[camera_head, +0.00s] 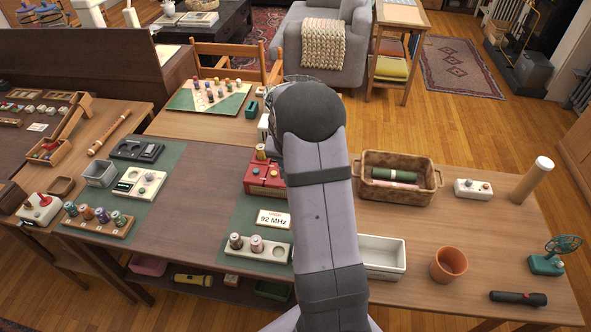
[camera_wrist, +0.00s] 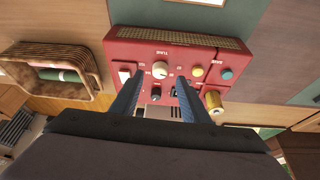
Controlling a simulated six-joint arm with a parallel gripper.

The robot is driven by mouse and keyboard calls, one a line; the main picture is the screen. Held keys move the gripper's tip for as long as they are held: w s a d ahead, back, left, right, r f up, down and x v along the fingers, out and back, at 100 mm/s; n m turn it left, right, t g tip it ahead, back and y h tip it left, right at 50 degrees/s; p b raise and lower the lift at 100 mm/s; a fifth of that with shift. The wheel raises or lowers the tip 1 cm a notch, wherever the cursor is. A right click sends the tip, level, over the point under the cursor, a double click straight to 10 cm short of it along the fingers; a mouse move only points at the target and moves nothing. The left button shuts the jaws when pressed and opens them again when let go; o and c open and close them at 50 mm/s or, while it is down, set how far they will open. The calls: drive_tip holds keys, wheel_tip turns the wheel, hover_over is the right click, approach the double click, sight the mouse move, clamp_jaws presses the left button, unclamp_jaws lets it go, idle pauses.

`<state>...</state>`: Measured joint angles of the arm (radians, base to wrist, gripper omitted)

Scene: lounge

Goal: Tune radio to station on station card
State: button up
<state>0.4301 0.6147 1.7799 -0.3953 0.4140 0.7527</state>
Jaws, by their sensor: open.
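The red radio (camera_head: 260,180) stands mid-table, partly hidden by my arm in the head view. In the wrist view the radio (camera_wrist: 115,50) shows its panel, with a cream knob (camera_wrist: 160,70) beside the word TUNE. My gripper (camera_wrist: 159,79) is open over the panel. Its two fingers reach to either side of the cream knob; I cannot tell whether they touch it. The tuning scale is not readable. The station card (camera_head: 274,219) lies in front of the radio and reads 92 MHz.
Beside the tune knob are a yellow button (camera_wrist: 198,72), a teal button (camera_wrist: 227,74) and a brass knob (camera_wrist: 213,101). A wicker basket (camera_head: 436,182) stands right of the radio.

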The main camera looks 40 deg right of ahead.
drive_tip(key=shift+p+x, duration=0.35)
drive_tip(key=shift+x, duration=1.5)
drive_tip(key=shift+c, duration=0.4)
drive_tip(key=c, duration=1)
